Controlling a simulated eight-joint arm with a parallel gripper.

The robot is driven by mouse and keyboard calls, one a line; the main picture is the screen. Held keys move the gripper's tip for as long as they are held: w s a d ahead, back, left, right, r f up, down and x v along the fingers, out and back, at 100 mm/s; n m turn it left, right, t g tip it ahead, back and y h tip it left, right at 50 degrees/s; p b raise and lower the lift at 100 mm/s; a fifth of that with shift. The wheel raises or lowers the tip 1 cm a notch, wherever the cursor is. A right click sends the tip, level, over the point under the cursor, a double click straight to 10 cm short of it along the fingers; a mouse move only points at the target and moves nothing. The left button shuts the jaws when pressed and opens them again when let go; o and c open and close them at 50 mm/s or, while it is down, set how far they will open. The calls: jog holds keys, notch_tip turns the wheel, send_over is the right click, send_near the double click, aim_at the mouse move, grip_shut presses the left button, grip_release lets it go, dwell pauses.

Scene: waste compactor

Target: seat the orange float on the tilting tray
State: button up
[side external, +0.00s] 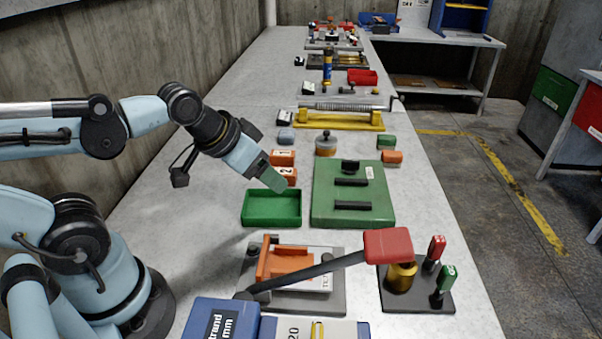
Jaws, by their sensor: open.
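My gripper (277,184) hangs just above the far edge of the green open tray (272,221). It is open, and I see nothing in it. Beside it are two orange blocks, marked 1 (283,157) and 2 (289,174), the second partly hidden by the gripper. A small orange piece (392,157) lies apart, on the right near the table's edge. An orange bracket-like part (284,262) sits on a grey plate nearer the camera. I cannot tell for sure which orange piece is the float, or which part is the tilting tray.
A long lever with a red head (388,244) crosses the near plate. A green board (353,210) with black bars lies right of the green tray. A dark base (415,298) holds red and green handles. A yellow-framed spring rig (340,118) stands farther back.

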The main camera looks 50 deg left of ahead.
jog(key=m+g, duration=0.7)
jog(key=m, duration=0.3)
send_over(283, 171)
jog(key=f, duration=0.2)
notch_tip(283, 171, down, 11)
jog(key=shift+r, duration=0.1)
jog(key=shift+c, duration=0.5)
grip_shut()
jog(key=shift+r, duration=0.1)
